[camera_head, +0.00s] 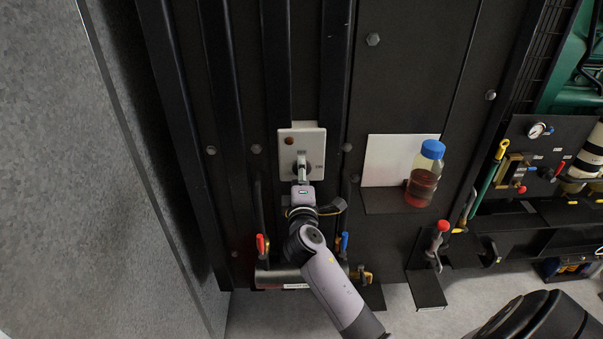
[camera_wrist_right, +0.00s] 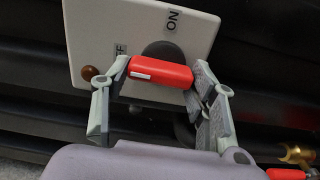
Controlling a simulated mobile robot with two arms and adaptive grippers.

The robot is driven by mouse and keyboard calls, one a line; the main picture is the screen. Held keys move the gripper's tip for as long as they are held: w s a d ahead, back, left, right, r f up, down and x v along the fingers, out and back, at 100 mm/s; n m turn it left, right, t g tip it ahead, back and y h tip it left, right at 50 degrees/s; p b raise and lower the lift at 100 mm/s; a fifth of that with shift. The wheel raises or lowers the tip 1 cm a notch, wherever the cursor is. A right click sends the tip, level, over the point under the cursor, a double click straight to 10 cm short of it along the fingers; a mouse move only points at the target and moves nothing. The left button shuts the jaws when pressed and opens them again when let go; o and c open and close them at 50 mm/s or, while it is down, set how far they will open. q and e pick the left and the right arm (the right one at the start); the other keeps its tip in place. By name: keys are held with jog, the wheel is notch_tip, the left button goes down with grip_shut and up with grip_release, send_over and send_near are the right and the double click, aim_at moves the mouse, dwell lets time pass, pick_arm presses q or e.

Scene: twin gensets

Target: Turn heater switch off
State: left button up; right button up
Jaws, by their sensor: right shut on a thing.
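The heater switch is a white box (camera_head: 314,141) on the dark panel, also filling the top of the right wrist view (camera_wrist_right: 215,28). It has a dark round hub (camera_wrist_right: 160,50), a brownish-red lamp (camera_wrist_right: 90,72), an ON label (camera_wrist_right: 173,20) and a partly covered OFF label (camera_wrist_right: 122,49). My right gripper (camera_head: 301,168) is at the box front, its fingers at both ends of the red switch handle (camera_wrist_right: 165,71). The handle's white-marked end lies on the OFF-label side; its exact setting I cannot tell. My left gripper is not in view.
A blue-capped bottle of red liquid (camera_head: 422,177) stands on a small shelf right of the switch. Red-handled (camera_head: 262,244) and blue-handled (camera_head: 344,241) levers flank my right arm below the box. A red-knobbed lever (camera_head: 442,226) and a gauge (camera_head: 537,130) are farther right.

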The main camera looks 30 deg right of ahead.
jog(key=shift+n, duration=0.3)
jog(key=o, duration=1.2)
jog(key=shift+a, duration=0.1)
jog(key=shift+c, duration=0.2)
jog(key=v, duration=1.2)
jog(key=shift+f, duration=0.1)
